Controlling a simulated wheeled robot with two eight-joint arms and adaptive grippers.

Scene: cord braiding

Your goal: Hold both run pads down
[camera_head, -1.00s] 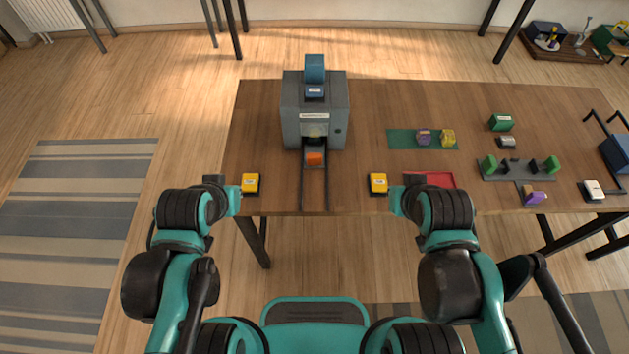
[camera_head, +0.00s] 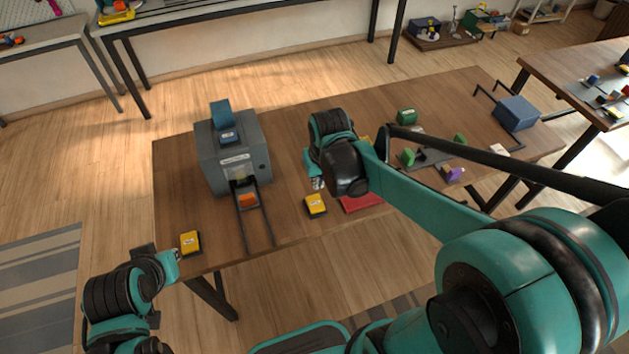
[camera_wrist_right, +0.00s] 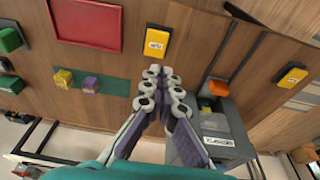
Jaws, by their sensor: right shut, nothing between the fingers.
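Two yellow run pads lie on the wooden table: the left pad (camera_head: 190,243) by the front left corner, the right pad (camera_head: 316,205) by the front edge beside the red tray. The wrist view also shows the right pad (camera_wrist_right: 156,43) and the left pad (camera_wrist_right: 291,76). My right gripper (camera_head: 317,184) is raised over the table near the right pad, apart from it. In the wrist view its fingertips (camera_wrist_right: 160,77) are together and empty. My left gripper (camera_head: 176,256) is just in front of the left pad; its fingers are too small to read, and contact is unclear.
A grey machine (camera_head: 225,166) with a blue top stands on the left half of the table. An orange block (camera_head: 248,200) sits at its front rails. The red tray (camera_head: 362,202) is right of the right pad. A blue box (camera_head: 516,113) stands at the far right.

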